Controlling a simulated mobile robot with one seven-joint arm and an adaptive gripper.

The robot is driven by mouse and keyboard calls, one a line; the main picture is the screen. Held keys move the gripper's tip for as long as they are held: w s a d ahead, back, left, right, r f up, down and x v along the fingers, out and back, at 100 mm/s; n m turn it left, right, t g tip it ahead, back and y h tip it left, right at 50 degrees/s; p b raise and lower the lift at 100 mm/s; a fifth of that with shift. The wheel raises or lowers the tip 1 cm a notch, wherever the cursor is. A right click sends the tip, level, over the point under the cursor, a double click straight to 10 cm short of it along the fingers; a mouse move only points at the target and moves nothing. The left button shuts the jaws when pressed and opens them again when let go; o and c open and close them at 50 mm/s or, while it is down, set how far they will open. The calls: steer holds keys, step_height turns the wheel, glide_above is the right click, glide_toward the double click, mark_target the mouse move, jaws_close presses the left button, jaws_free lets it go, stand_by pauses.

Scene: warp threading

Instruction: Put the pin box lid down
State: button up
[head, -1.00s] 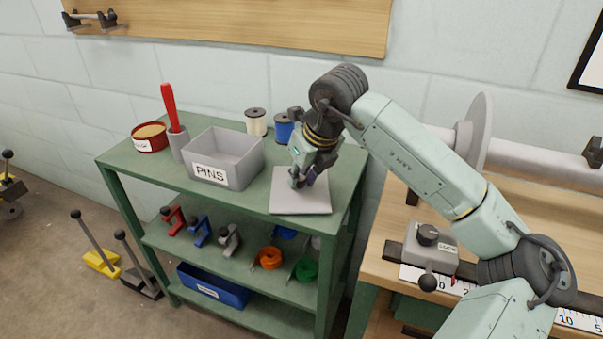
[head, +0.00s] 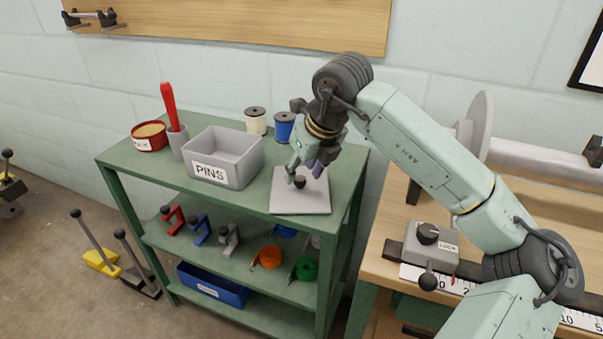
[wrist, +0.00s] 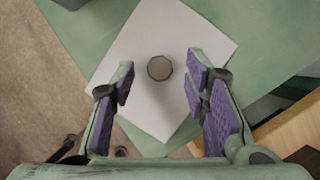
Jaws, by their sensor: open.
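The pin box lid (head: 300,203) is a flat grey square with a dark round knob (head: 299,182). It lies flat on the green shelf's top, right of the open grey box labelled PINS (head: 232,160). In the wrist view the lid (wrist: 150,105) shows as a pale square with its knob (wrist: 159,68) beyond and between the fingertips. My gripper (head: 304,175) is just above the lid, its fingers spread apart. In the wrist view my gripper (wrist: 160,82) is empty, with purple pads on both sides and a clear gap to the knob.
A cup (head: 179,142) with a red-handled tool and a red tin (head: 149,137) stand left of the box. A white spool (head: 256,122) and a blue spool (head: 284,127) stand behind. A wooden bench (head: 385,245) is to the right.

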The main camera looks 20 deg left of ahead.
steer(key=v, duration=1)
steer(key=shift+r+b, duration=0.2)
steer(key=shift+b, duration=0.1)
steer(key=shift+s, duration=0.1)
